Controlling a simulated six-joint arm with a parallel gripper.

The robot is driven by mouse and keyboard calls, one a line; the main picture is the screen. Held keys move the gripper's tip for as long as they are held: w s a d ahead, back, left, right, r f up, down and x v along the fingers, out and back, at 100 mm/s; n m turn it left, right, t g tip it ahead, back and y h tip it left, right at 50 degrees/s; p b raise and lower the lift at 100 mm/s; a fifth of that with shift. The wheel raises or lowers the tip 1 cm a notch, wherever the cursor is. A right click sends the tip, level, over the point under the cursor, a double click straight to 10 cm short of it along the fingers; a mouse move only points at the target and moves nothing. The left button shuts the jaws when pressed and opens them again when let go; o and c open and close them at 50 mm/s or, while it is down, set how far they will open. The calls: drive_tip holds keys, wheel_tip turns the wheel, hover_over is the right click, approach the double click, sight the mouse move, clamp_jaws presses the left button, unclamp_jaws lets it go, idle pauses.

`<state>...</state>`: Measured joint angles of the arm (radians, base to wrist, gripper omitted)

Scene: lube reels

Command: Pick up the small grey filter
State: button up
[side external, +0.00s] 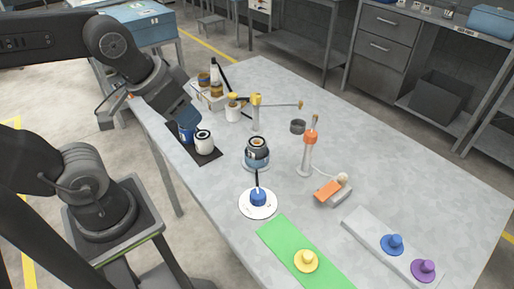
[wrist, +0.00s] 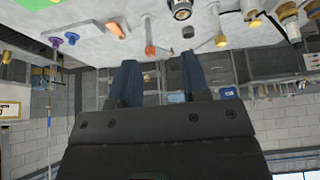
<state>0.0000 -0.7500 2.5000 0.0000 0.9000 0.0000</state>
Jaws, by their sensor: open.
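A small dark grey cylinder (side external: 297,126), which looks like the small grey filter, stands on the table right of the yellow-topped stand. In the wrist view, which is upside down, a small dark cylinder (wrist: 188,32) sits near the table edge.
A dark jar (side external: 257,152), the yellow stand (side external: 256,113) and an orange-topped post (side external: 309,150) stand nearby. A tray of bottles (side external: 207,101) is at the back left.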

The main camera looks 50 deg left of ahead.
drive_tip(key=o, duration=0.8)
drive_tip(key=shift+o, duration=0.2)
drive_tip(key=n+g, duration=0.6)
drive_tip(key=n, duration=1.5)
hover_over(257, 142)
wheel_tip(257, 142, down, 10)
drive_tip(key=f, duration=0.8)
drive_tip(key=shift+a+f, duration=0.1)
drive_tip(key=shift+a, duration=0.2)
drive_tip(key=shift+d+f, duration=0.15)
drive_tip(key=shift+f, duration=1.15)
drive_tip(key=shift+d+f, duration=0.1)
drive_tip(key=shift+f, duration=1.15)
